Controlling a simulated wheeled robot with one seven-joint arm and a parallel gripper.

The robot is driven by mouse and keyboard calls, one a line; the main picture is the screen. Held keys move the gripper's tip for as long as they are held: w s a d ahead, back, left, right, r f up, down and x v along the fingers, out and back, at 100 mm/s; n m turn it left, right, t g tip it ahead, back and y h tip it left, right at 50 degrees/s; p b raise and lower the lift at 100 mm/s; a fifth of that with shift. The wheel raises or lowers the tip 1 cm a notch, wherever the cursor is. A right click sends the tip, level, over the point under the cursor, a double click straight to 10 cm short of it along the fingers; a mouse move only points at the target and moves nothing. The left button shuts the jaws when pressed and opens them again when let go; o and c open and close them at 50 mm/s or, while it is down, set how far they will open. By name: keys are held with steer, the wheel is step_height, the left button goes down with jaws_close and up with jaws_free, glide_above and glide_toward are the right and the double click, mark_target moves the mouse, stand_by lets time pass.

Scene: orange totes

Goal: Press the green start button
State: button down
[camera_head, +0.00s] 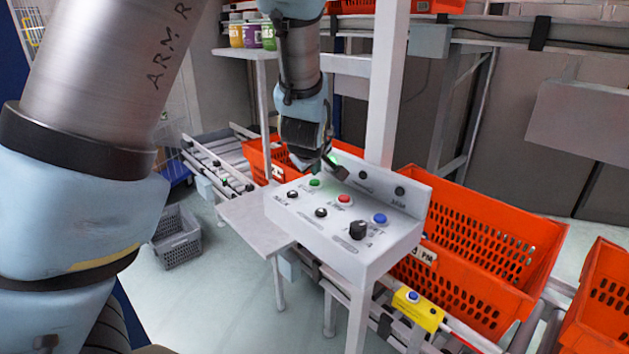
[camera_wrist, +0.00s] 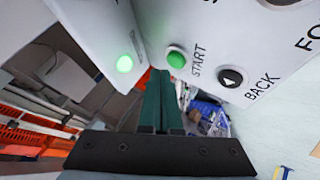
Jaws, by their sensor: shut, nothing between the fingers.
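The green start button (camera_head: 314,183) sits at the upper left of the white sloped control panel (camera_head: 305,208). In the wrist view the round green button (camera_wrist: 176,58) is beside the printed word START. My gripper (camera_head: 334,167) is shut and empty, just above and behind the button near the panel's raised back. In the wrist view its dark green fingers (camera_wrist: 160,76) end just below and left of the button. I see no clear contact, and the exact gap cannot be told. A lit green lamp (camera_wrist: 124,64) is on the raised back.
A red button (camera_head: 344,199), a blue button (camera_head: 380,218), black buttons and a black knob (camera_head: 358,230) share the panel. A white post (camera_head: 388,85) rises behind it. Orange totes (camera_head: 480,240) stand right. A yellow box (camera_head: 418,309) with a blue button is below.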

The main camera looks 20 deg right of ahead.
mark_target(312, 188)
steer(key=shift+r+p, duration=2.25)
steer(key=shift+r, duration=0.35)
steer(key=shift+f, duration=0.1)
steer(key=shift+g+y, duration=0.6)
steer(key=shift+y, duration=0.2)
steer(key=a, duration=0.3)
steer(key=w+a+f, duration=0.1)
steer(key=a, duration=0.5)
steer(key=shift+w+a+f, duration=0.1)
steer(key=shift+w+f, duration=0.05)
steer(key=shift+w, duration=0.15)
steer(key=s+a+m+g+y, duration=0.1)
steer(key=s+a, duration=0.4)
steer(key=a, duration=0.8)
steer(key=s+a+m+g+y, duration=0.2)
steer(key=s+a, duration=0.4)
steer(key=a, duration=0.8)
steer(key=shift+s+f+m+g, duration=0.2)
steer(key=shift+m+g, duration=0.3)
steer(key=shift+g, duration=0.5)
